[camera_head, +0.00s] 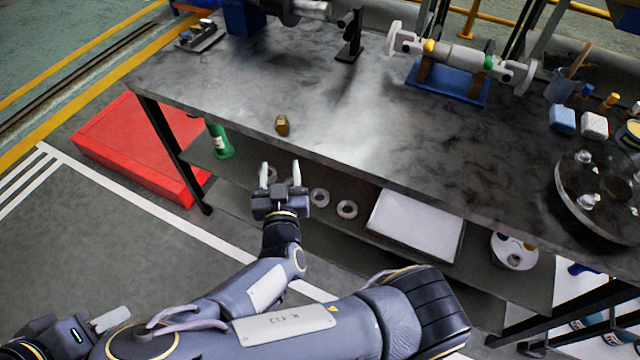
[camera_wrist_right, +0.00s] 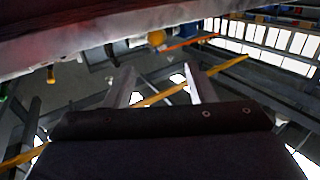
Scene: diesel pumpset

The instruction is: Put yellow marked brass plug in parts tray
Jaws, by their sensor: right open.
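A small brass plug (camera_head: 282,125) stands on the dark workbench (camera_head: 340,130) near its front edge; its yellow mark is too small to make out. My right gripper (camera_head: 283,170) is open and empty, in front of the bench edge and apart from the plug, its fingers pointing towards the bench. In the right wrist view its two fingers (camera_wrist_right: 160,88) stand apart with nothing between them. A pale rectangular tray-like thing (camera_head: 415,225) lies on the lower shelf; I cannot tell whether it is the parts tray. My left gripper (camera_head: 110,320) is partly visible at bottom left.
A green bottle (camera_head: 219,140) and grey rings (camera_head: 347,209) are on the lower shelf. A shaft assembly on a blue stand (camera_head: 447,82) and a round flange plate (camera_head: 605,195) are on the bench. The bench top around the plug is clear.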

